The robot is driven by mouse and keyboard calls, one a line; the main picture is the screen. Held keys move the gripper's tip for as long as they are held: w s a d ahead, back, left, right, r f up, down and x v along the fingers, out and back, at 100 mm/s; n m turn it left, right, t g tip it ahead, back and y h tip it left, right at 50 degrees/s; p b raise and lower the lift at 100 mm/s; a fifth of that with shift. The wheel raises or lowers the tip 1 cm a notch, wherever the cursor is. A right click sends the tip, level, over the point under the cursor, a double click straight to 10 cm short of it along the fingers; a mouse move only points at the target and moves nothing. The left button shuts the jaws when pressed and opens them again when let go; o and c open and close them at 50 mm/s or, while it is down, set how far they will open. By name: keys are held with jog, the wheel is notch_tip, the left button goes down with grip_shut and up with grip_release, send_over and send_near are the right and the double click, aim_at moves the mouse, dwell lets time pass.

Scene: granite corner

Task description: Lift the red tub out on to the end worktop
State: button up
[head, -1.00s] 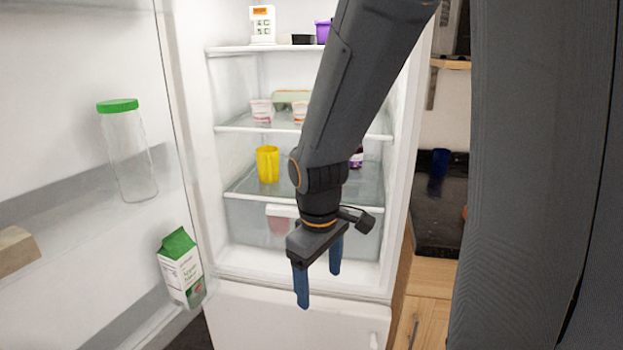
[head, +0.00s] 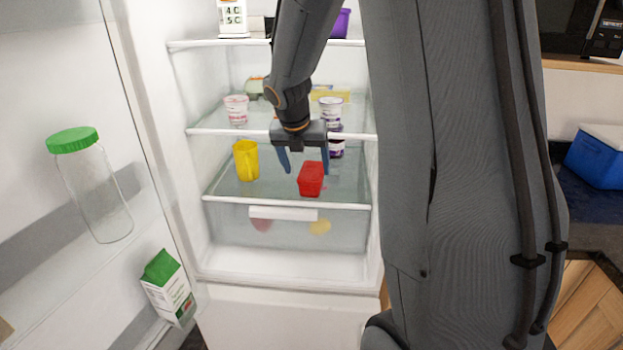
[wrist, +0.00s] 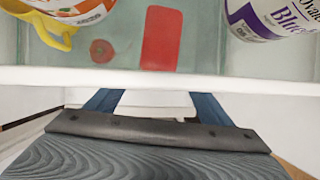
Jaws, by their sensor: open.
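The red tub (head: 311,180) stands near the front edge of the fridge's lowest glass shelf (head: 275,190). It also shows in the wrist view as a red block (wrist: 162,38) beyond the white shelf edge (wrist: 220,82). My gripper (head: 306,170) is open and empty, its blue fingers pointing down in the head view, close to the tub. In the wrist view the fingers (wrist: 155,103) are on the near side of the shelf edge, apart from the tub. A dark worktop (head: 590,215) shows at right, partly hidden by my arm; I cannot tell whether it is the end one.
A yellow mug (head: 246,160) stands left of the tub; a purple-and-white pot (head: 337,148) stands behind it to the right. The shelf above (head: 200,131) holds more pots. The open door at left holds a jar (head: 95,195) and carton (head: 168,288). A blue box (head: 597,160) sits on the worktop.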

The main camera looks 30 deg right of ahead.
aim_at(308, 183)
jog(key=x, duration=0.4)
jog(key=p+x, duration=0.1)
jog(key=x, duration=0.1)
jog(key=shift+s+a+f, duration=0.1)
jog(key=shift+a+f, duration=0.05)
jog(key=shift+a, duration=0.25)
jog(key=shift+d+f, duration=0.2)
jog(key=shift+f, duration=0.25)
jog(key=c, duration=1.2)
